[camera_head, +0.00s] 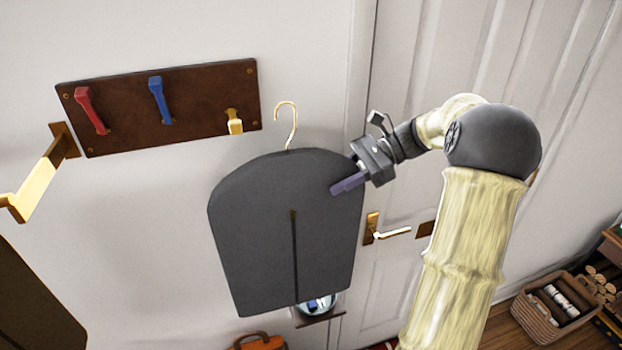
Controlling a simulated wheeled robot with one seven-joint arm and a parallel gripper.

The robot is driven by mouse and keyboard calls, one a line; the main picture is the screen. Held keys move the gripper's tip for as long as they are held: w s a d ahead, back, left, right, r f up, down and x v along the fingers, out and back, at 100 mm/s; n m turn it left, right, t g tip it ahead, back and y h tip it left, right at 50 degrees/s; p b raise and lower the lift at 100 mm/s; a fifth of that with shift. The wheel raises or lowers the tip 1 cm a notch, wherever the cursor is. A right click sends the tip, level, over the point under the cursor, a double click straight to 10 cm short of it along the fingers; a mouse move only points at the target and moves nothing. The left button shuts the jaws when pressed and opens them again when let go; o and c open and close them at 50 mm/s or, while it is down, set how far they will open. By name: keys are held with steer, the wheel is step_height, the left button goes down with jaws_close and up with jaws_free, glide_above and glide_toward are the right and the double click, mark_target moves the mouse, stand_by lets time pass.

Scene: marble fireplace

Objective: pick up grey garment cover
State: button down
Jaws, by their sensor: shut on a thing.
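The grey garment cover (255,230) is in the middle of the head view, upright and slightly tilted. It has a dark slit down its front and a gold hanger hook (288,125) at its top. The hook is apart from the pegs in the picture. My gripper (345,185) is at the cover's upper right edge, shut on it. One finger lies across the front face; the other finger is hidden behind the cover.
A wooden peg board (190,112) with red, blue and gold hooks is on the wall at upper left. A gold bracket (42,175) juts out at left. A white door (480,60) with a gold handle (392,233) is behind my arm. A basket (550,312) stands lower right.

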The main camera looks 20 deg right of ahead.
steer(key=s+d+b, duration=0.1)
steer(key=s+d, duration=0.3)
steer(key=d, duration=0.2)
steer(key=shift+s, duration=0.2)
stand_by(1.6)
